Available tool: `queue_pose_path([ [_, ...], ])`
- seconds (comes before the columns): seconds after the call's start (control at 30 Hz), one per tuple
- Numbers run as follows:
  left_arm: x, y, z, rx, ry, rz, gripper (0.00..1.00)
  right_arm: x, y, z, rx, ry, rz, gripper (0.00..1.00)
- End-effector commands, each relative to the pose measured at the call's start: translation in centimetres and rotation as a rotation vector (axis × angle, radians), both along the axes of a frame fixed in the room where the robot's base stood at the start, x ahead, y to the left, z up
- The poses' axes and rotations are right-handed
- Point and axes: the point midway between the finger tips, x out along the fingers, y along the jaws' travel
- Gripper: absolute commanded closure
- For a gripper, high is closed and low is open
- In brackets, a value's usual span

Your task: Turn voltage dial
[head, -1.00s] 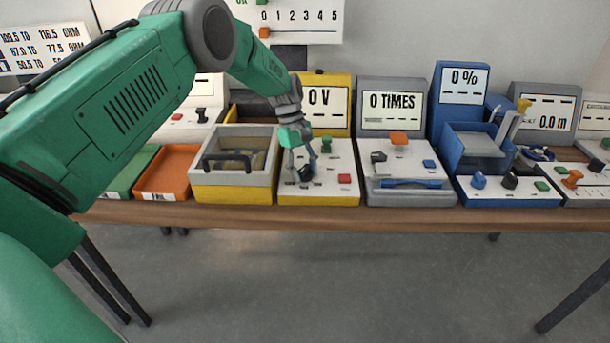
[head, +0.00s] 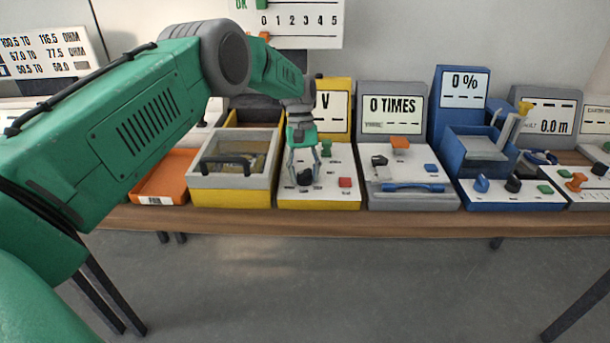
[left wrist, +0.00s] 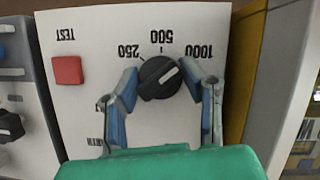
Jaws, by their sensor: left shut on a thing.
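The black voltage dial (head: 305,179) is on the white panel of the yellow tester (head: 347,190). In the left wrist view the dial (left wrist: 158,80) shows a white mark near the upside-down labels 250, 500 and 1000; the mark slants towards the upper right, on the 1000 side. My left gripper (head: 304,173) points down over the dial. In the left wrist view its blue-padded fingers (left wrist: 161,82) stand on both sides of the dial, shut on it. A red TEST button (left wrist: 67,70) is on the same panel. My right gripper is not in view.
A yellow-and-grey lidded box (head: 231,197) stands left of the tester, with an orange tray (head: 165,180) beyond it. A grey TIMES unit (head: 410,200) stands close on the right. The tester's display (head: 335,112) is partly hidden by my arm.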

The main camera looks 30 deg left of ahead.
Motion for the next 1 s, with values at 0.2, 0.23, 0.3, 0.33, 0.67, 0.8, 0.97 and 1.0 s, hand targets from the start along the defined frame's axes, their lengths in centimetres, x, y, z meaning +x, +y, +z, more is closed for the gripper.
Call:
queue_pose_path([
  [0.2, 0.5, 0.2, 0.4, 0.004, -0.018, 0.003, 0.93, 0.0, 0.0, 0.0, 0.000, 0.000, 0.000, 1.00],
  [0.23, 0.5, 0.2, 0.4, 0.004, -0.018, 0.003, 0.93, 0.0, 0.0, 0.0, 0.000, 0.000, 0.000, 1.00],
  [0.3, 0.5, 0.2, 0.4, 0.004, -0.017, 0.003, 0.45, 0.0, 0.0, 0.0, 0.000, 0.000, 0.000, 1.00],
  [0.33, 0.4, 0.2, 0.4, 0.003, -0.016, 0.003, 0.45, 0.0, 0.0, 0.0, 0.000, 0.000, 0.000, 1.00],
  [0.67, 0.3, 0.1, 0.5, 0.001, -0.010, 0.002, 0.45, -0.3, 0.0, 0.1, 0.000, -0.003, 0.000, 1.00],
  [0.8, 0.9, 0.6, 2.0, 0.002, -0.012, 0.003, 0.45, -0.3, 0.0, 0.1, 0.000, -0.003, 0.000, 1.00],
  [0.97, 1.9, 1.5, 4.5, 0.002, -0.012, 0.003, 0.45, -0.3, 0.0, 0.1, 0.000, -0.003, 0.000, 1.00],
  [1.0, 2.0, 1.7, 5.1, 0.001, -0.011, 0.003, 0.45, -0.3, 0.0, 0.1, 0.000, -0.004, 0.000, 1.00],
])
